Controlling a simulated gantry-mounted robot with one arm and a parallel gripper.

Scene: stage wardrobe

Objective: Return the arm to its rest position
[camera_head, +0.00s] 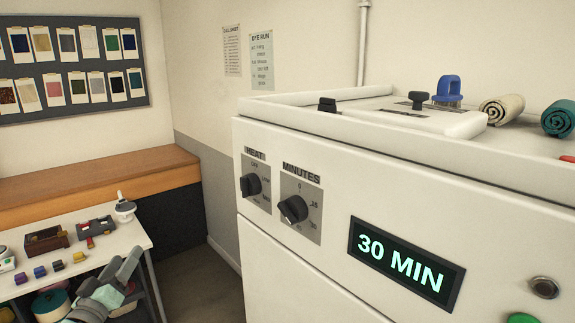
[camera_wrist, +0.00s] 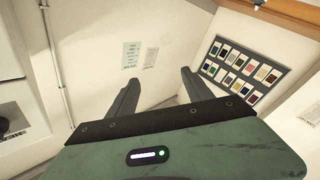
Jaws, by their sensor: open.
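My gripper (camera_wrist: 158,90) shows in the wrist view with its two dark fingers spread apart and nothing between them. The fingers point toward the wall with the two paper sheets. The white dyeing machine (camera_head: 290,285) has a heat knob (camera_head: 250,185), a minutes knob (camera_head: 293,209) and a display (camera_head: 405,265) reading "30 MIN". No contact between the gripper and the machine shows.
A white table (camera_head: 125,238) holds several small items at left. A swatch board (camera_head: 70,68) hangs above a wooden counter (camera_head: 95,183).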

